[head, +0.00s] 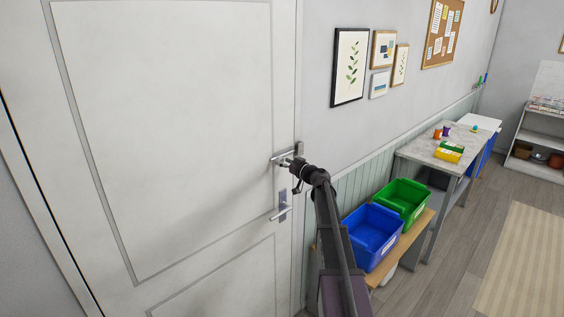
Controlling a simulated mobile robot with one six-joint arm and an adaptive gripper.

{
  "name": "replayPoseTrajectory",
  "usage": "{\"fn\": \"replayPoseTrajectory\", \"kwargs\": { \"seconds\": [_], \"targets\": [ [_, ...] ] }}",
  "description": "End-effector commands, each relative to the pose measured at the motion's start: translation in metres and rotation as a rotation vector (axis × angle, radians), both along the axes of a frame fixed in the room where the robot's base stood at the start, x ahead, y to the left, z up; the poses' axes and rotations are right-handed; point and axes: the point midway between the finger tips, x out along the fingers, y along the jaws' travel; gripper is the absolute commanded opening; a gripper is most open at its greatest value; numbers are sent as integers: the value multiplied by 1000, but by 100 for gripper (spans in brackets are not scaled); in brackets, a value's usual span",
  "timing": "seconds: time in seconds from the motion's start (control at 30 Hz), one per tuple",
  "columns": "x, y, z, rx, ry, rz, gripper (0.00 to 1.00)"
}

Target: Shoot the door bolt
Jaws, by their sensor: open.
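The door bolt (282,156) is a grey metal fitting at the right edge of the white door (165,130), level with my gripper. Its right part sits by the door frame. My gripper (292,164) is at the bolt, with its dark arm reaching up from the lower right. The jaws are open. They overlap the bolt in the picture, and I cannot tell whether they touch it. Part of the bolt is hidden behind the gripper. The door looks closed. A door handle (283,211) on a grey plate is below the bolt.
A blue bin (371,238) and a green bin (403,200) stand on a wooden bench (413,238) to the right of my arm. A grey table (448,150) with small boxes is beyond. Open floor and a beige rug (526,260) lie at the right.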

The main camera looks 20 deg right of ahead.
Motion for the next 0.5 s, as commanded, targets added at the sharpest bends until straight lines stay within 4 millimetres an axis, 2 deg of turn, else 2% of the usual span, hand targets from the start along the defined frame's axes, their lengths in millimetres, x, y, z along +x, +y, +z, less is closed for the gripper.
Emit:
{"fn": "replayPoseTrajectory", "kwargs": {
  "seconds": [0.2, 0.5],
  "targets": [
    [14, 5, 0, 0, 0, 0, 68],
    [15, 6, 0, 0, 0, 0, 68]
  ]
}}
